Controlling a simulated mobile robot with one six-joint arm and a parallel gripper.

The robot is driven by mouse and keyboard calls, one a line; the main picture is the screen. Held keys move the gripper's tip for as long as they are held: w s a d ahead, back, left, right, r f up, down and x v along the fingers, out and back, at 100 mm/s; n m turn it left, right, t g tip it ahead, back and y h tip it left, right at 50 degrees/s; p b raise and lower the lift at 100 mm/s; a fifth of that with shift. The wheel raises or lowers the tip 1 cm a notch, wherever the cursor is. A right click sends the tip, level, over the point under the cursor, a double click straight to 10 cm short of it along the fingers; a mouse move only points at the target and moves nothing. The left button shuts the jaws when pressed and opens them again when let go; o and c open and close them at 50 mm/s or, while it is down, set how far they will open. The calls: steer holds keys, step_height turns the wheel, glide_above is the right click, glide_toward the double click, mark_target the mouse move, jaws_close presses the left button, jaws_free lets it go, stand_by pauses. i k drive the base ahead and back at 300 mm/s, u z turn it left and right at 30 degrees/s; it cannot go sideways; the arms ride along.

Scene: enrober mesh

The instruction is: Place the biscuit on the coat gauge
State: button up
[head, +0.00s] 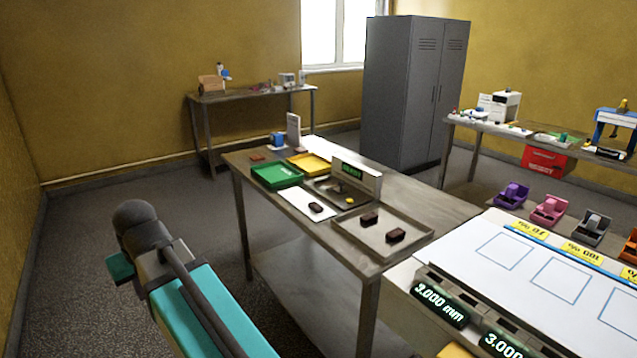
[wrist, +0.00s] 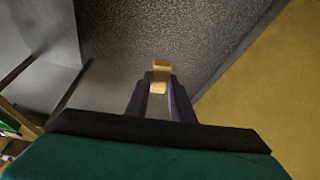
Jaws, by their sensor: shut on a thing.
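In the wrist view my gripper (wrist: 160,88) is shut on a small tan block (wrist: 161,66), which looks like the biscuit. It is held at the fingertips above the grey floor, clear of any table. In the head view my arm is at lower left, and the fingers and biscuit cannot be made out there. A device with a green display (head: 371,180) and a dark plate stands on the middle table. Two 3.000 mm displays (head: 440,302) sit on the front of the white-topped bench at right. I cannot tell which of these is the coat gauge.
The middle table (head: 415,190) carries a green tray (head: 276,177), a yellow tray (head: 309,162), a white sheet (head: 295,202) with a dark piece, and a metal tray (head: 346,233) with dark brown pieces. The white bench (head: 540,285) has outlined squares. Floor at left is clear.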

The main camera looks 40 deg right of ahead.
mark_target(329, 185)
steer(key=u, duration=0.1)
steer(key=i, duration=1.45)
steer(key=u, duration=0.05)
